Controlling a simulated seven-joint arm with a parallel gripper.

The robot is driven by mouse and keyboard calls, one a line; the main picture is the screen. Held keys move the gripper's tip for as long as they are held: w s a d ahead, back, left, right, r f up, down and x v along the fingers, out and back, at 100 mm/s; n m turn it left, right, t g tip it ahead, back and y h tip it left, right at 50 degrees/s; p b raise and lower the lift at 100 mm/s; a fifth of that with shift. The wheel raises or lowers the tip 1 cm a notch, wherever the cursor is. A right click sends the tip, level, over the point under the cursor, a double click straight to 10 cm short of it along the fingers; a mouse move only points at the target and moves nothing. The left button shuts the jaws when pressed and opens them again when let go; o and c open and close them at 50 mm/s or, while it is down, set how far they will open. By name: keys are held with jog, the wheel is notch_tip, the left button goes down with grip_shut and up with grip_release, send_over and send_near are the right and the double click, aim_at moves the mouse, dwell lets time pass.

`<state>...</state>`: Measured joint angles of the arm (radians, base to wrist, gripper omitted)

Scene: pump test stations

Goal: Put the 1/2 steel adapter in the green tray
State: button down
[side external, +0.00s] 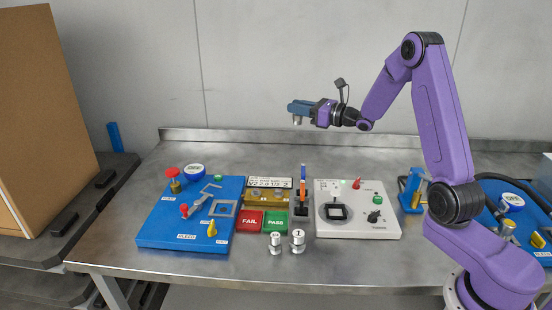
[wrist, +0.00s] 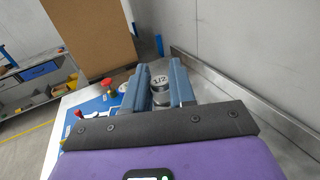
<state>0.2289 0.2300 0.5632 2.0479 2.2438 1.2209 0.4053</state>
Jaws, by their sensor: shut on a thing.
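My gripper (side external: 297,111) is raised high above the bench, level with the back wall, and its jaws are shut on a steel adapter. In the wrist view the adapter (wrist: 160,87) sits between the two blue fingers, and its top is marked 1/2. In the side view its lower end (side external: 297,120) hangs just below the fingers. The green tray (side external: 275,222), labelled PASS, lies on the bench below and slightly left of my gripper. It looks empty.
A red tray (side external: 249,221) marked FAIL adjoins the green one. Two steel adapters (side external: 275,243) (side external: 298,241) stand in front. A blue test board (side external: 165,231) is left, a white control panel (side external: 380,225) right. A holder with an upright orange-and-blue item (side external: 303,185) stands behind.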

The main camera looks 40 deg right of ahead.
jog(key=d+r+m+t+h, duration=0.1)
jog(key=d+r+m+h, duration=0.15)
jog(key=d+h, duration=0.4)
notch_tip(320, 180, down, 12)
jog(key=d+y, duration=0.1)
jog(key=shift+m, duration=0.35)
jog(key=w+d+f, duration=0.1)
jog(key=w+f, duration=0.2)
jog(key=w, duration=0.1)
jog(key=w+d+f, duration=0.1)
jog(key=w+f, duration=0.2)
jog(key=w, duration=0.2)
jog(key=w+d+f, duration=0.1)
jog(key=w+f, duration=0.2)
jog(key=w, duration=0.1)
jog(key=shift+w+d+f, duration=0.25)
jog(key=shift+w+d, duration=0.1)
jog(key=shift+w+d+f, duration=0.1)
jog(key=shift+w+f, duration=0.2)
jog(key=shift+f, duration=1.55)
jog(key=shift+f, duration=0.15)
jog(key=c, duration=0.9)
grip_release()
jog(key=shift+c, duration=0.2)
